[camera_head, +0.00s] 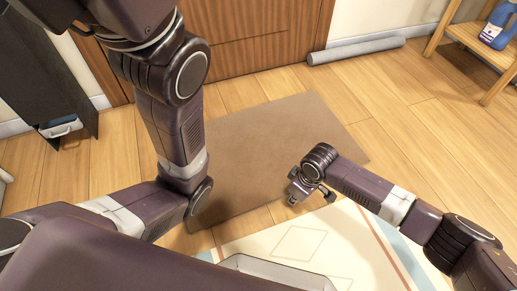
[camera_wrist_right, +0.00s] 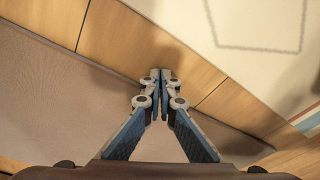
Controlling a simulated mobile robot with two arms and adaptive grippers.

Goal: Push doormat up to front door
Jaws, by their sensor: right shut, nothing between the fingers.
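The doormat (camera_head: 285,125) is a flat brown rectangle on the wooden floor, lying at an angle. Its far edge is apart from the wooden front door (camera_head: 255,38), with bare floor between them. In the right wrist view the brown doormat (camera_wrist_right: 60,105) fills the left side. My right gripper (camera_head: 302,192) is over the near right part of the mat's edge in the head view. In the wrist view its fingertips (camera_wrist_right: 160,75) are together and empty, over a strip of floor beside the mat. My left arm crosses the mat's left side; its gripper is not visible.
A pale patterned rug (camera_head: 310,245) lies nearer to me than the mat. A rolled grey mat (camera_head: 355,49) lies along the wall right of the door. A wooden shelf (camera_head: 475,40) with a blue bottle (camera_head: 495,25) stands far right. A dark cabinet (camera_head: 40,70) stands left.

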